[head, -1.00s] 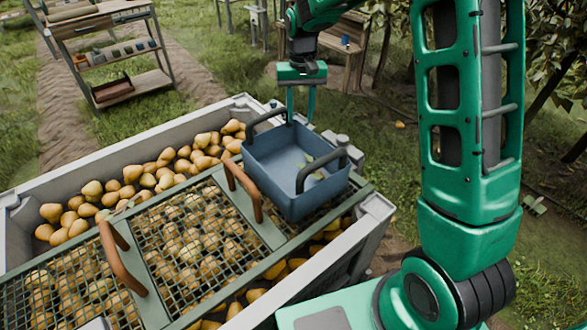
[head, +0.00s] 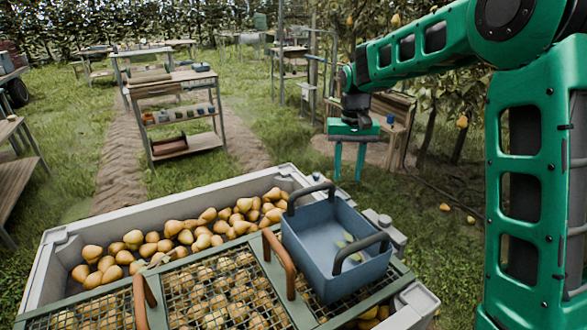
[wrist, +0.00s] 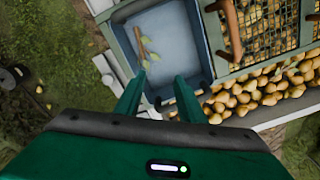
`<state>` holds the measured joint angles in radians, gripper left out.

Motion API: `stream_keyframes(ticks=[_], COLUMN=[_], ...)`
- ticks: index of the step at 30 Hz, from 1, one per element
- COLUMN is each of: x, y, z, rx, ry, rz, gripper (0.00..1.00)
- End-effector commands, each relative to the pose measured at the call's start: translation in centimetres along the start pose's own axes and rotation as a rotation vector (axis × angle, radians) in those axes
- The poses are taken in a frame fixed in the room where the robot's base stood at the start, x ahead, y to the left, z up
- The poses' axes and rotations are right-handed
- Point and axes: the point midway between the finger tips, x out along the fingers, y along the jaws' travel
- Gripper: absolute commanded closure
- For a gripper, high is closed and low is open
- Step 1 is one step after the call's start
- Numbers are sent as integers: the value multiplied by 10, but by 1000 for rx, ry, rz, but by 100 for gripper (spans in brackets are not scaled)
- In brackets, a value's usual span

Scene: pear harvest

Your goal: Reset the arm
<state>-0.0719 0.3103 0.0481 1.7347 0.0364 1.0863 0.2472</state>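My gripper (head: 348,160) hangs pointing down beyond the far right side of the blue tub, with its two fingers apart and nothing between them. In the wrist view the open fingers (wrist: 158,97) show in front of the tub. The blue tub (head: 310,238) with two dark handles sits on the green mesh rack across the grey pear bin. It also shows in the wrist view (wrist: 195,30), holding a few leaves and a brown twig (wrist: 143,40). My gripper is clear of the tub.
The large grey bin (head: 62,238) is full of yellow pears (head: 185,232). A mesh rack (head: 225,295) with brown handles covers part of it. A shelved wooden table (head: 180,85) stands behind, and a wooden bench (head: 393,125) and trees are at the right.

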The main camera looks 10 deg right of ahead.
Motion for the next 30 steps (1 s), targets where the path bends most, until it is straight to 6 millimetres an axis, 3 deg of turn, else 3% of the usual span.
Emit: stream_keyframes(ticks=[5, 8, 12, 18, 24, 30], x=[-15, -25, -35, -35, -20, 0], y=[40, 78, 128, 185, 219, 231], z=[27, 58, 111, 194, 282, 343], rx=[44, 86, 152, 242, 325, 378], ry=[8, 11, 12, 9, 3, -2], rz=[16, 28, 40, 41, 23, 0], gripper=[64, 64, 64, 64, 64, 64])
